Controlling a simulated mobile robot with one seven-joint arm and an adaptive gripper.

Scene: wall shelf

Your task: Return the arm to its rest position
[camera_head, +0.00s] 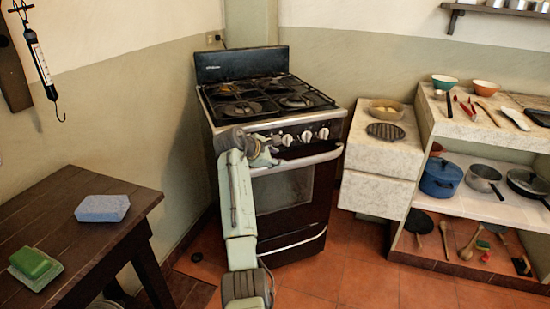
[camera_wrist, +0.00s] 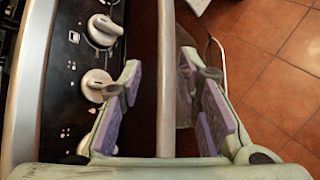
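My gripper (camera_head: 268,153) is at the front of the stove (camera_head: 262,95), by the left part of the oven handle (camera_head: 310,159), with my arm stretched out below it. In the wrist view my gripper (camera_wrist: 162,72) is open. Its two fingers with purple pads stand on either side of the oven handle (camera_wrist: 167,110), with a visible gap on each side. Nothing is held. The oven door (camera_head: 285,190) looks shut.
Stove knobs (camera_wrist: 97,84) sit close to the left finger. A marble counter (camera_head: 378,160) and a shelf unit (camera_head: 455,130) stand at right. Tiled floor (camera_head: 365,275) lies open in front.

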